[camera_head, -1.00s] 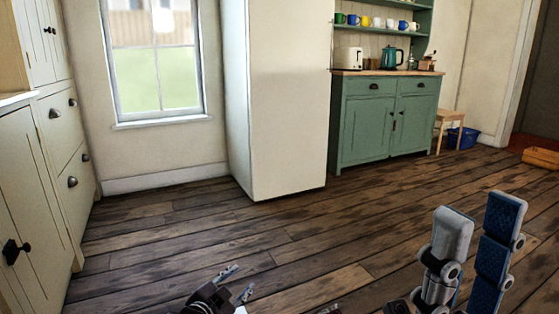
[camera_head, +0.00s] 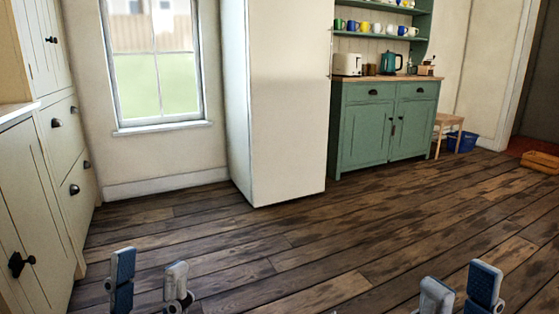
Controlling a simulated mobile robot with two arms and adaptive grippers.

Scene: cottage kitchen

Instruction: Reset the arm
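The task's own object is my arm. In the head view, blue and white links of my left arm (camera_head: 122,280) rise from the bottom edge at the left. Similar links of my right arm (camera_head: 484,285) rise from the bottom edge at the right. I see nothing held.
Cream cabinets (camera_head: 62,160) line the left wall. A white fridge (camera_head: 285,110) stands ahead, with a green dresser (camera_head: 385,125) to its right. A stool (camera_head: 449,130), a blue bin (camera_head: 464,140) and a wooden crate (camera_head: 541,161) are farther right. The plank floor (camera_head: 280,245) between is clear.

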